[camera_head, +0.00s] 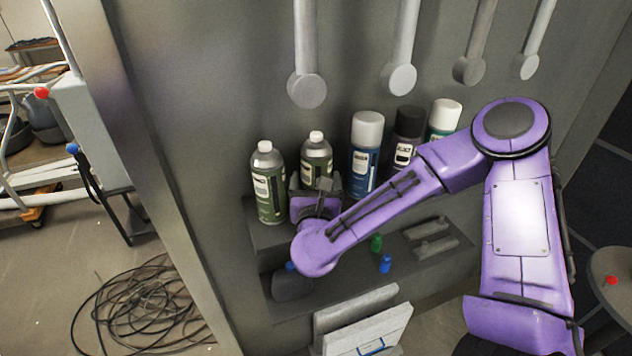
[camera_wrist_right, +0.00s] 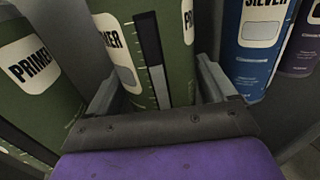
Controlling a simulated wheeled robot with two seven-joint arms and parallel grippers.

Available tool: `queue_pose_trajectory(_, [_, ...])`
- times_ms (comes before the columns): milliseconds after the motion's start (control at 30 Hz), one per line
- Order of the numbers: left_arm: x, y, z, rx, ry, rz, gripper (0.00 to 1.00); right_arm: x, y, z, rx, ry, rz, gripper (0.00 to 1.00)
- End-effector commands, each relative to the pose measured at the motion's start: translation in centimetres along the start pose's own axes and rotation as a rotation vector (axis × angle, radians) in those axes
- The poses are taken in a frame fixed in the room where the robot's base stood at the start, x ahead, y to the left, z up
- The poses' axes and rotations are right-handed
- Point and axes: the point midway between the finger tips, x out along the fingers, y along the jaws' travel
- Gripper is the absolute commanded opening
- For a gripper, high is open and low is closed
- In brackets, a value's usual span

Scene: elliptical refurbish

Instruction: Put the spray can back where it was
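A green spray can (camera_head: 316,155) stands upright second from the left in the row on the upper shelf. My right gripper (camera_head: 318,185) is at its front, with one finger on each side of it. In the right wrist view the gripper (camera_wrist_right: 160,68) appears closed on this green can (camera_wrist_right: 133,50), its fingers against both sides. Whether the can's base rests on the shelf is hidden behind the gripper. A matching green PRIMER can (camera_head: 268,187) stands to its left. My left gripper is in no view.
A blue SILVER can (camera_head: 366,158), a dark purple can (camera_head: 406,140) and a white-capped green can (camera_head: 444,118) continue the row rightward. Grey rods hang above. Black cable (camera_head: 130,310) lies on the floor.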

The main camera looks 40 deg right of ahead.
Motion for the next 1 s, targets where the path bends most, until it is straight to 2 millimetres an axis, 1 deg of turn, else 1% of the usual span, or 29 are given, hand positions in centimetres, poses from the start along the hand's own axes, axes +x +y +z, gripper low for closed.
queue_pose_trajectory(133, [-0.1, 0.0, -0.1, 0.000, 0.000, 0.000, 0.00, 0.0, 0.0, 0.1, 0.000, 0.000, 0.000, 0.84])
queue_pose_trajectory(200, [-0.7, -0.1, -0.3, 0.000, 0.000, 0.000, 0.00, 0.0, 0.0, 0.7, 0.000, 0.000, 0.000, 0.84])
queue_pose_trajectory(233, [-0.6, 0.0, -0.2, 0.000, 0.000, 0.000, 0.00, -0.2, 0.0, 0.6, 0.000, 0.000, 0.001, 0.84])
queue_pose_trajectory(267, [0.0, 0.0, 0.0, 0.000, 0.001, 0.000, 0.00, -0.7, 0.1, 0.2, 0.000, 0.000, 0.004, 0.84])
queue_pose_trajectory(367, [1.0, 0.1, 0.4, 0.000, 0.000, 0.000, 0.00, -2.7, 0.1, 0.0, 0.000, -0.002, 0.006, 0.84])
queue_pose_trajectory(500, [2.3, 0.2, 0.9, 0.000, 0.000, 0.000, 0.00, -6.0, 0.1, -0.1, -0.001, -0.003, 0.006, 0.84])
queue_pose_trajectory(533, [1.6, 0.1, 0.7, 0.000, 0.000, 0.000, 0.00, -6.4, 0.1, 0.5, -0.005, -0.002, 0.004, 0.84])
queue_pose_trajectory(567, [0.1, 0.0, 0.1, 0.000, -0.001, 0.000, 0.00, -6.5, 0.1, 1.3, -0.010, 0.001, 0.001, 0.84])
queue_pose_trajectory(600, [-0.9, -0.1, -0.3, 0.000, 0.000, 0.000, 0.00, -6.8, 0.1, 1.4, -0.013, 0.001, -0.001, 0.84])
queue_pose_trajectory(800, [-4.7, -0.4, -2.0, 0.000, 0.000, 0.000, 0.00, -8.5, 0.1, 1.5, -0.010, 0.002, 0.000, 0.84])
queue_pose_trajectory(867, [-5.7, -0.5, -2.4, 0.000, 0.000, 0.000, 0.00, -9.1, 0.1, 1.5, -0.008, 0.003, 0.005, 0.84])
queue_pose_trajectory(900, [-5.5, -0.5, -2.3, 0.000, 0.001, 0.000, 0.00, -9.8, 0.2, 1.0, -0.005, 0.001, 0.008, 0.84])
queue_pose_trajectory(1000, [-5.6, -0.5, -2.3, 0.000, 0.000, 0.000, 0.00, -11.1, 0.1, 0.6, -0.004, 0.001, 0.004, 0.84])
